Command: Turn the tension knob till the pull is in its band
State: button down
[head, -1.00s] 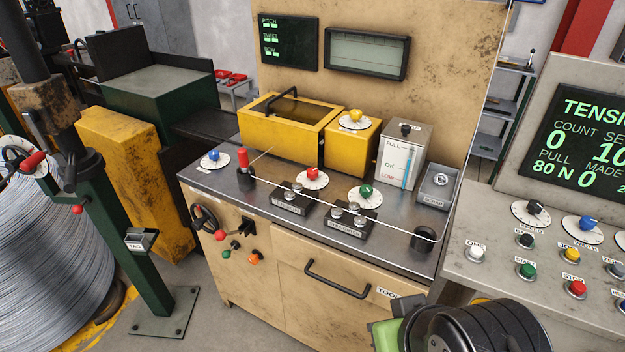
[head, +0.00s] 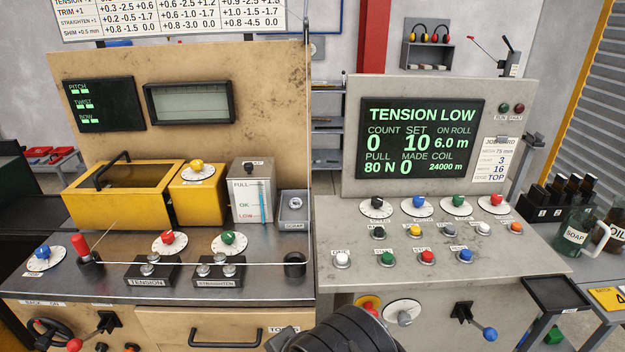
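A red knob on a white dial (head: 168,240) sits on the steel top, just behind the roller block labelled TENSION (head: 153,271). A thin wire runs across the rollers. The display (head: 421,138) on the grey console reads TENSION LOW, with pull 80 N, count 0 and set 10. A pull band is not legible in this view. A dark rounded part of my arm shows at the bottom middle, in front of the cabinet. My gripper's fingers are not in view.
A green knob (head: 229,239) stands right of the red one, behind the STRAIGHTEN block (head: 217,272). A blue knob (head: 42,254) and a red-handled lever (head: 85,248) are at left. Yellow boxes (head: 122,200) stand behind. The grey console (head: 445,262) carries several knobs and buttons.

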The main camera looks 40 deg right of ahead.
aim_at(167, 236)
jog(key=i+j, duration=1.45)
jog(key=k+j+u, duration=0.05)
jog(key=j, duration=0.05)
